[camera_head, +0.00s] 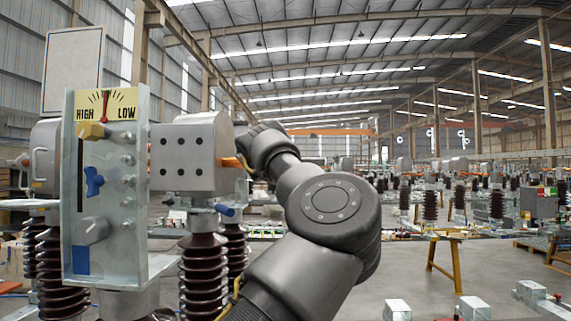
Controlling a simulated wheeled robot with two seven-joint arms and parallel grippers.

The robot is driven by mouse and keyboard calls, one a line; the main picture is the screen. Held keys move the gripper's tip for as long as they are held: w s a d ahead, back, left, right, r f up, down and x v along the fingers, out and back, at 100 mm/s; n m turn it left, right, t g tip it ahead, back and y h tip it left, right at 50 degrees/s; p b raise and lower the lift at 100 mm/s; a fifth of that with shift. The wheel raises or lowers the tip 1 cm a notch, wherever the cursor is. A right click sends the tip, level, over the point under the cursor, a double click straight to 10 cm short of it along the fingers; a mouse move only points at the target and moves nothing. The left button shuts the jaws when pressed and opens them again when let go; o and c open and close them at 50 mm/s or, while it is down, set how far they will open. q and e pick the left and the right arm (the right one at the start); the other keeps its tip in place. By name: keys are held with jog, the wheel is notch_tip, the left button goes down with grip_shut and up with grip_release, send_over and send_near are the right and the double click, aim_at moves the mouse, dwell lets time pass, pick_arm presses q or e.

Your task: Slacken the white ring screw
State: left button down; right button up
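I cannot clearly pick out a white ring screw. A pale loop-shaped handle (39,163) shows at the left edge of the metal apparatus, and it may be a ring part. The upright metal panel (104,250) carries a yellow HIGH/LOW dial, a yellow knob (91,131), a blue knob (94,181) and a grey knob (95,231). An orange lever (231,162) sticks out of the right side of the grey box (184,184). My dark arm rises from the bottom middle and bends left behind the box's right side. Its gripper is hidden. No other gripper shows.
Brown ribbed insulators (203,272) stand under the box. A blue cylinder end (225,209) juts out below the box. A yellow trestle (444,261) stands at the right, with rows of similar apparatus farther back.

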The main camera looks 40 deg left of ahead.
dwell(0.5)
pick_arm(q)
jog(key=c, duration=1.3)
grip_release()
